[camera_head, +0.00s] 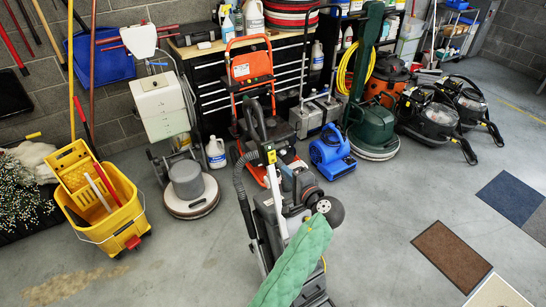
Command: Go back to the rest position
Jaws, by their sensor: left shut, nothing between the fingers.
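My right gripper is not in view.
A yellow mop bucket (118,218) stands at the left. A floor polisher (190,190), a blue blower (331,153) and a green floor machine (375,130) line the back. Mats, including a brown one (450,255), lie at the right. The floor around them is open.

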